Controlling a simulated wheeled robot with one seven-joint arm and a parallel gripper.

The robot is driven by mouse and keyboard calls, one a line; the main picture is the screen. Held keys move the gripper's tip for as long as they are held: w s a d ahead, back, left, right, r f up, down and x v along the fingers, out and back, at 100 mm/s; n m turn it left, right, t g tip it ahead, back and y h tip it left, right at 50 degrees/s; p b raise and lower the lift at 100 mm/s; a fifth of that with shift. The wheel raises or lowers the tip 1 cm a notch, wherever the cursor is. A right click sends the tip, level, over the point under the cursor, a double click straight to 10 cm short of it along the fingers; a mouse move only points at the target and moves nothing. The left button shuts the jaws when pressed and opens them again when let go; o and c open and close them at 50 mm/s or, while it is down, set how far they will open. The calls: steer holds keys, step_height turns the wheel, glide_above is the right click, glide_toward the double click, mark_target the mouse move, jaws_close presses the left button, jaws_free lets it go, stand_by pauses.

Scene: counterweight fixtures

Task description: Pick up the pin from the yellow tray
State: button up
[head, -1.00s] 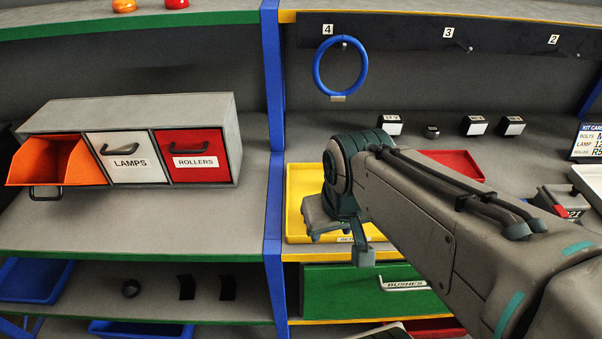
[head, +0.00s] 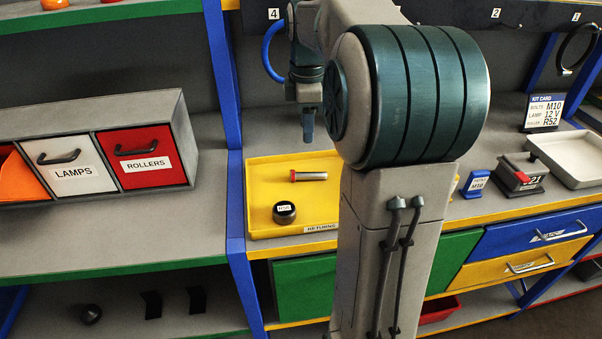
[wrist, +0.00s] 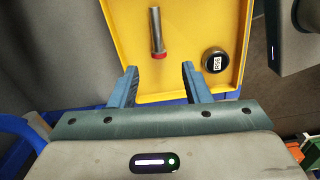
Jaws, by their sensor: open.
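The pin (head: 308,176) is a short metal rod with a red end, lying in the yellow tray (head: 262,215) on the worktop. In the wrist view the pin (wrist: 156,34) lies beyond and between the fingertips, with its red end nearest me. My gripper (wrist: 158,68) is open and empty, its two blue fingers apart over the near part of the yellow tray (wrist: 118,38). In the head view my gripper (head: 308,125) hangs above the back of the tray, apart from the pin. My arm hides the tray's right part.
A black round part (head: 284,212) labelled R56 sits in the tray near the pin. A blue ring (head: 270,55) hangs behind my gripper. A blue post (head: 228,90) stands left of the tray. A drawer box (head: 110,150) is further left. A pale tray (head: 570,158) lies at right.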

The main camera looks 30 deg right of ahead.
glide_above(306, 173)
step_height(306, 173, down, 9)
steer(key=shift+s+f, duration=0.1)
steer(key=shift+s, duration=0.05)
steer(key=shift+w+f, duration=0.2)
steer(key=shift+f, duration=2)
jaws_close()
